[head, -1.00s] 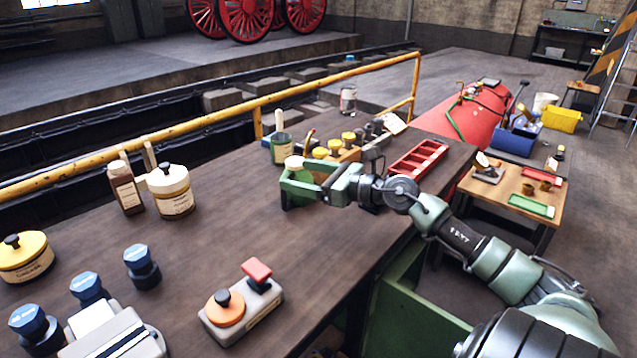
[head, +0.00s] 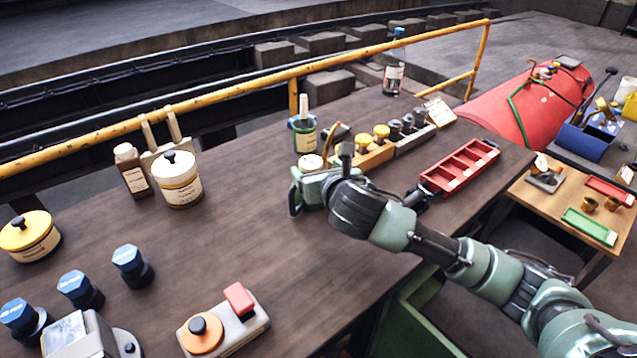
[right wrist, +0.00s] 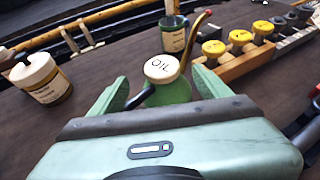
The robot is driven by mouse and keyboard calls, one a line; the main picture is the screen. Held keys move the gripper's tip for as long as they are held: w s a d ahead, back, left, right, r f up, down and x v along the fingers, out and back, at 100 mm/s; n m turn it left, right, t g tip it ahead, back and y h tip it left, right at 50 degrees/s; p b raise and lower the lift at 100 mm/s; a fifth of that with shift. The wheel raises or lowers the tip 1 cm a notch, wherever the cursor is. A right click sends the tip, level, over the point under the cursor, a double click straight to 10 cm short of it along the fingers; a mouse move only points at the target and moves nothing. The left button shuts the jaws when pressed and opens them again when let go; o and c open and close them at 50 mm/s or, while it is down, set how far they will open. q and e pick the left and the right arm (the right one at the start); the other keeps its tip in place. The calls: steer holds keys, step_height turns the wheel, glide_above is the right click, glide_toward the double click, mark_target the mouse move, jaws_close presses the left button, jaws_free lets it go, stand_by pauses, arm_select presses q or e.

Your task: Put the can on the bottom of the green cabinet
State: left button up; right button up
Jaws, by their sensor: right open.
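The can is a green oil can (right wrist: 172,92) with a cream lid marked OIL and a thin copper spout. It stands on the dark workbench, and its lid (head: 311,162) shows in the head view. My right gripper (head: 316,178) is at the can, hiding much of its body. In the right wrist view the gripper (right wrist: 160,88) is open, with a green finger on either side of the can; contact cannot be told. Green cabinet panels (head: 412,325) show below the bench's right edge; the cabinet bottom is hidden. My left gripper is out of view.
Behind the can stand a green brush pot (head: 305,138) and a wooden block with yellow-capped pieces (head: 372,155). A red tray (head: 460,167) lies to the right. A cream jar (head: 178,182) stands left. The bench's middle is clear.

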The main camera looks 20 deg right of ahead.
mark_target(313, 165)
steer(key=x, duration=0.6)
steer(key=shift+s+d+f+p, duration=0.1)
steer(key=shift+s+f+p, duration=0.1)
steer(key=shift+p, duration=0.15)
steer(key=shift+r, duration=0.1)
jaws_close()
